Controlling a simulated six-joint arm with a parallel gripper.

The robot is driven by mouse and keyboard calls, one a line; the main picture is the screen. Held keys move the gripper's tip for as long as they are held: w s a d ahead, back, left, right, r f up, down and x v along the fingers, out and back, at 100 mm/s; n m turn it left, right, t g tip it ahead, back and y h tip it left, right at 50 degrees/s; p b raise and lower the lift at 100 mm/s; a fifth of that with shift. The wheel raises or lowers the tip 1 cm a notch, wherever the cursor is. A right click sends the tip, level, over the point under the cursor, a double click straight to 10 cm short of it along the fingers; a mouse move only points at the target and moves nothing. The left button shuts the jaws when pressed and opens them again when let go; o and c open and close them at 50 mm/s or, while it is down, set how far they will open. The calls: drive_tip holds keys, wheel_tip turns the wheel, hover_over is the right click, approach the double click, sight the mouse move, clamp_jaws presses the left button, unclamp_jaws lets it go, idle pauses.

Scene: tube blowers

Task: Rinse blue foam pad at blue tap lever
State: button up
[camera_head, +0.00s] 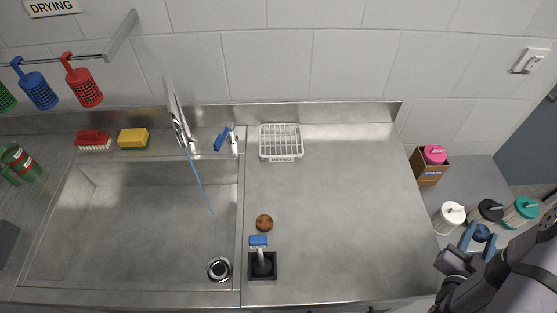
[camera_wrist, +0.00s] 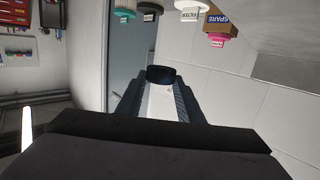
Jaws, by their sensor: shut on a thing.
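My gripper (camera_head: 480,233) is at the far right of the head view, beside the metal counter. It is shut on a dark blue, round-topped piece (camera_head: 482,231). In the wrist view, this piece has a dark top (camera_wrist: 160,74) and a pale body between the fingers; I cannot tell whether it is foam. The blue tap lever (camera_head: 221,138) is behind the sink, right of the metal tap (camera_head: 179,120). A thin blue line (camera_head: 200,184), apparently a water stream, slants from the tap into the sink (camera_head: 130,230).
White, black and teal-topped cylinders (camera_head: 452,215) (camera_head: 488,211) (camera_head: 522,211) stand near my gripper, with a cardboard box (camera_head: 428,168) behind.

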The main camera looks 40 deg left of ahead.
drive_tip(key=shift+w+d, duration=0.1)
drive_tip(key=shift+w, duration=0.2)
drive_tip(key=shift+w, duration=0.3)
drive_tip(key=shift+s, duration=0.2)
idle(0.4)
drive_tip(key=shift+s, duration=0.35)
drive_tip(key=shift+w, duration=0.2)
idle(0.3)
drive_tip(key=shift+w, duration=0.35)
drive_tip(key=shift+s, duration=0.25)
drive_tip(key=shift+s, duration=0.35)
drive_tip(key=shift+w, duration=0.25)
idle(1.4)
